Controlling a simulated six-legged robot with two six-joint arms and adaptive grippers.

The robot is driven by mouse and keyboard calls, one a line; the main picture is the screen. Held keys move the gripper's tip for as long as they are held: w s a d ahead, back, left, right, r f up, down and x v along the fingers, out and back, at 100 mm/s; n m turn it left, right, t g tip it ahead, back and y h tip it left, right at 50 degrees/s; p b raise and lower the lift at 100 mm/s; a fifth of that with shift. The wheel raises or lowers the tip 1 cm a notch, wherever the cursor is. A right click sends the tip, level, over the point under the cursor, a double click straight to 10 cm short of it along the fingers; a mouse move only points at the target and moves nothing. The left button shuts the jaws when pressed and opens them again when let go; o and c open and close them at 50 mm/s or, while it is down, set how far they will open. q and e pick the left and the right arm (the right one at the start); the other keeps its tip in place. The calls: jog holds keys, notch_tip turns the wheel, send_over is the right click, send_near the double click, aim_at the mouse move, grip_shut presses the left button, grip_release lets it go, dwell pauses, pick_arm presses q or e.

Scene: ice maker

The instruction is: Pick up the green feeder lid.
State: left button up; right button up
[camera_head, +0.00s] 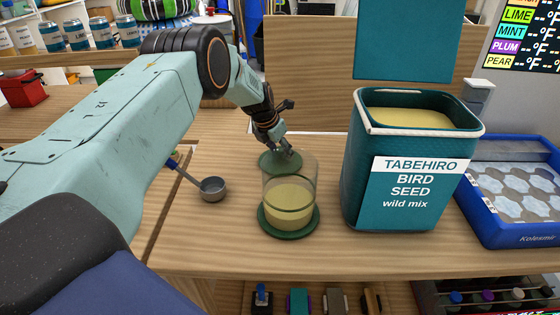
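The green feeder lid (268,161) is a dark green disc at the back left of the clear feeder (290,197). It overlaps the feeder's upper edge in the picture; I cannot tell whether it touches the feeder. The feeder stands upright on a round green base (290,229) and holds pale seed. My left gripper (285,153) points down at the lid, with its fingertips at or just above it. The fingers are small here, so I cannot tell whether they are gripping it. My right gripper is not in view.
A metal scoop (213,189) with a blue handle lies left of the feeder. A teal bird seed bin (405,185), open and full, stands close to its right. A blue tray (515,236) is at the far right. The wooden counter in front (345,255) is clear.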

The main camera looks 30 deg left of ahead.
pick_arm(q)
jog(key=shift+w+f, duration=0.15)
jog(key=shift+w, duration=0.05)
jog(key=c, duration=0.3)
jog(key=shift+s, duration=0.25)
jog(key=c, duration=0.4)
jog(key=shift+w, duration=0.2)
grip_shut()
